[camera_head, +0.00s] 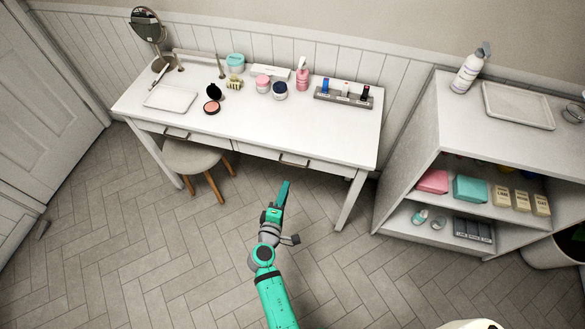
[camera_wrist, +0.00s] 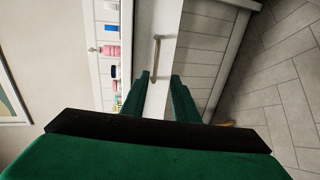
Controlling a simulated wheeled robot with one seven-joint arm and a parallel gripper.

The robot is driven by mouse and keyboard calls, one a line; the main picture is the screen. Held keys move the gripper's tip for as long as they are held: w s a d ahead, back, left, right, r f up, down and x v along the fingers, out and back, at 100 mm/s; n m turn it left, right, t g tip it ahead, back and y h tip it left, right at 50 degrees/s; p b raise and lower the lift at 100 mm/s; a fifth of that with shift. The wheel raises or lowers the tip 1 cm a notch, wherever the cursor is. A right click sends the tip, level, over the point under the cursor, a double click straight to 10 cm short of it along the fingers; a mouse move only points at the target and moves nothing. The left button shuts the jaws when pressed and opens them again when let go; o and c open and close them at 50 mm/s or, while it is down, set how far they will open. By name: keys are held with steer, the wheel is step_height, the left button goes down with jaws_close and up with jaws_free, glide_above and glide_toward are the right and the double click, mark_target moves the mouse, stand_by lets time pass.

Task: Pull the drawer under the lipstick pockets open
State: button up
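The right drawer (camera_head: 262,151) of the white vanity table sits below and a little left of the grey lipstick pockets (camera_head: 343,97), which hold several lipsticks. Its front looks flush with the table. Its bar handle (camera_head: 293,160) also shows in the wrist view (camera_wrist: 156,58), upright in that picture. My gripper (camera_head: 284,188) is in front of the drawer, short of the handle. In the wrist view the two green fingers (camera_wrist: 157,90) are apart with nothing between them, and the handle lies beyond their tips, roughly in line with the gap.
A left drawer with its own handle (camera_head: 176,133) is in the same table. A round stool (camera_head: 198,158) stands under its left part. A table leg (camera_head: 350,202) is right of my gripper. A white shelf unit (camera_head: 412,135) stands further right. The floor around my arm is clear.

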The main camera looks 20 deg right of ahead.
steer(key=x, duration=1.1)
steer(key=shift+w+d+r, duration=0.25)
steer(key=shift+w+r, duration=0.05)
steer(key=shift+c, duration=0.3)
jaws_close()
stand_by(0.8)
